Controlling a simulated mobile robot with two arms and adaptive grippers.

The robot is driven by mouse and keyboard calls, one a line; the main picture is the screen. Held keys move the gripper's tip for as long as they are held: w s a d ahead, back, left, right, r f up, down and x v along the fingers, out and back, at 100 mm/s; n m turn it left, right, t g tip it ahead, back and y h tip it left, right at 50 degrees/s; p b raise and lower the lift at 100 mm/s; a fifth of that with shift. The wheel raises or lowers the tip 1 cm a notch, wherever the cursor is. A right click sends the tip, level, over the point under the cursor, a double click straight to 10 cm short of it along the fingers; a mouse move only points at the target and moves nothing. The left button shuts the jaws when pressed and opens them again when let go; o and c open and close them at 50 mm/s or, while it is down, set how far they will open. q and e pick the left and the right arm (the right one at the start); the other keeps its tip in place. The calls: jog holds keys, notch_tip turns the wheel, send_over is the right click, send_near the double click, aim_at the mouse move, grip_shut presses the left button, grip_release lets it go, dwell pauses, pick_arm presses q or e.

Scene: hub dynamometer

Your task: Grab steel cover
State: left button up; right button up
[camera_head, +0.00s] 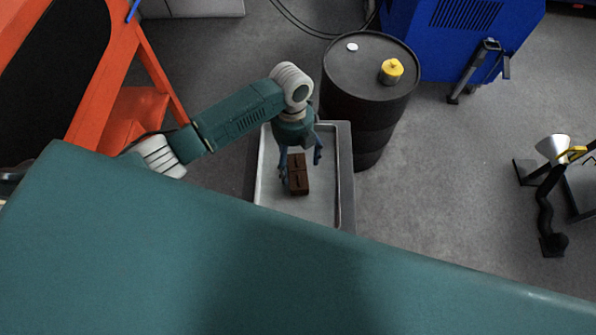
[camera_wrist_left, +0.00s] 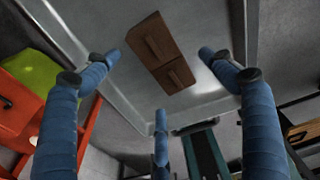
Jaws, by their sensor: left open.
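No thing in view is clearly a steel cover. A dark brown piece in two blocks (camera_head: 298,176), each with a raised bar on top, lies in a shallow grey metal tray (camera_head: 326,205). My left gripper (camera_head: 301,160) is open above the tray, its blue fingers spread about the far part of the brown blocks. In the left wrist view the brown blocks (camera_wrist_left: 161,50) show beyond the open fingertips, and I see no finger closed on them. A small pale disc (camera_head: 352,47) lies on the black drum. My right gripper is not in view.
The black drum (camera_head: 369,70) stands right behind the tray and carries a yellow-topped piece (camera_head: 391,71). A blue cabinet (camera_head: 462,35) is at the back, an orange frame (camera_head: 125,110) at the left. A black stand with a silver cone (camera_head: 553,148) is at the right. Floor between is clear.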

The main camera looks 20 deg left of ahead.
aim_at(294, 170)
pick_arm(q)
jog(key=f, duration=0.5)
jog(key=shift+s+p, duration=0.3)
jog(key=shift+s, duration=0.1)
jog(key=shift+c, duration=1)
jog(key=c, duration=1.4)
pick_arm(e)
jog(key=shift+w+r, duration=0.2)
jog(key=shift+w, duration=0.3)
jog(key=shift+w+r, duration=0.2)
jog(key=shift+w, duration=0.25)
